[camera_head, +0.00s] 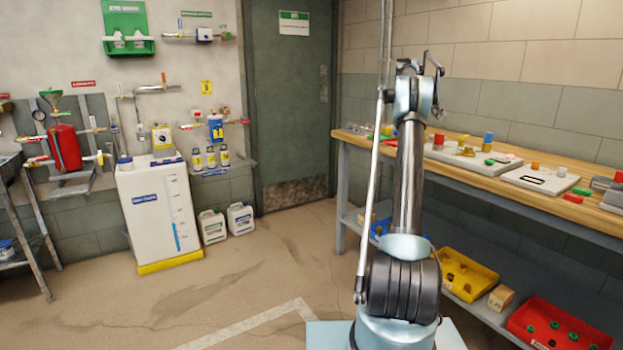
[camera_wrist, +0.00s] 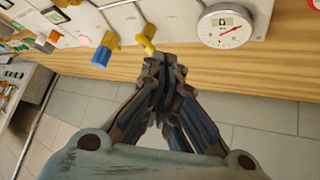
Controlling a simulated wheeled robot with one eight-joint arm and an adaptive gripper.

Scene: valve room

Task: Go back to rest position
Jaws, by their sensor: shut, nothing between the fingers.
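My gripper (camera_wrist: 165,68) is shut with nothing between its fingertips in the wrist view. Its tips are close below a yellow handle (camera_wrist: 147,46) and over the edge of a wooden workbench (camera_wrist: 245,82). I cannot tell how far they are from the handle. A blue knob (camera_wrist: 101,57) is left of the tips, and a round dial gauge (camera_wrist: 224,27) is to their right. In the head view my arm stands upright in front of the workbench (camera_head: 490,182). The gripper's fingers cannot be clearly made out there.
Boards with coloured parts lie along the workbench. A yellow bin (camera_head: 468,273) and a red bin (camera_head: 556,325) stand on its lower shelf. A white tank (camera_head: 158,212) and two canisters (camera_head: 213,227) stand by the left wall. The floor between is clear before a grey door (camera_head: 291,110).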

